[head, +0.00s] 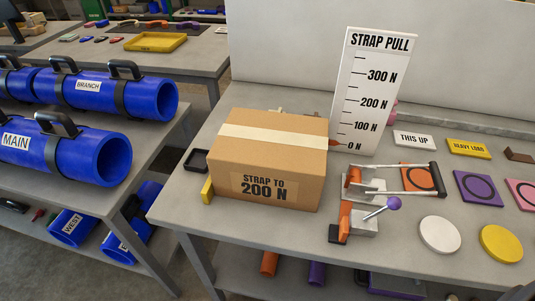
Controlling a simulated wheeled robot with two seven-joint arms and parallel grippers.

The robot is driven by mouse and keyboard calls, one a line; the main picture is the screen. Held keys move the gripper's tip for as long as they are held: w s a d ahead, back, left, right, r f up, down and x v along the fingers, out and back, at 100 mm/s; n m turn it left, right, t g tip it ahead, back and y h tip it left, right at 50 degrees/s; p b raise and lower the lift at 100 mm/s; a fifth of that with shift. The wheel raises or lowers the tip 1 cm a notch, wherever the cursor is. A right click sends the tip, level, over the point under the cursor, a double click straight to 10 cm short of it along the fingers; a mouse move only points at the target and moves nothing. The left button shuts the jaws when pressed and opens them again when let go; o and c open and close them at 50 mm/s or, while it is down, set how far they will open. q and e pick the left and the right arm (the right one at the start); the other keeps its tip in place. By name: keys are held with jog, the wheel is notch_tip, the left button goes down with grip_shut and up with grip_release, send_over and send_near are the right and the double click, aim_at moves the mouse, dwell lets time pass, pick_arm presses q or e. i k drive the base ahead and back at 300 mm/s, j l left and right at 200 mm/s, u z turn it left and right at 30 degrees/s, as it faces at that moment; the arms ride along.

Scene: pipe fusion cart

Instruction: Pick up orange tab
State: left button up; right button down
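Several orange pieces lie on the right-hand bench; I cannot tell for certain which is the tab. A flat orange square with a dark ring (421,180) lies right of the box, partly behind the bar of a metal strapping tool (366,212). An orange upright piece (352,180) is on that tool, and an orange strip (345,220) runs at its left front. A cardboard box (235,159) marked "STRAP TO 200 N" stands left of the tool. Neither of my grippers is in view.
A strap pull gauge board (372,90) stands behind the tool. Purple (478,188) and pink (522,193) squares, a white disc (440,234) and a yellow disc (501,243) lie to the right. Blue pipes (85,155) lie on the left bench. The front bench strip is clear.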

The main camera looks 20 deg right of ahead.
aim_at(339, 237)
jog(key=l+z, duration=0.1)
jog(key=z, duration=0.3)
jog(key=l+z, duration=0.1)
jog(key=z, duration=0.25)
jog(key=l+z, duration=0.15)
jog(key=z, duration=0.25)
jog(key=k, duration=0.05)
